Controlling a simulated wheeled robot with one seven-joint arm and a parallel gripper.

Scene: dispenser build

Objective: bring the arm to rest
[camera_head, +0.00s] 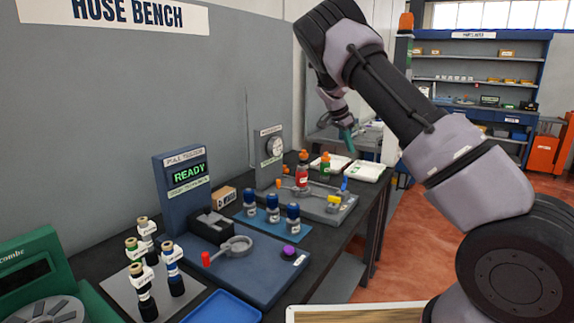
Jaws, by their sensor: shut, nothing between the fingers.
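My arm rises from the lower right, bends at the top and hangs down over the far end of the bench. My gripper (347,143), with teal fingers, is shut and empty. It is in the air above the white trays at the bench's far end, seemingly touching nothing. The finger details are small at this distance.
The dark bench (332,248) runs along the grey wall. Open red floor (430,245) lies right.

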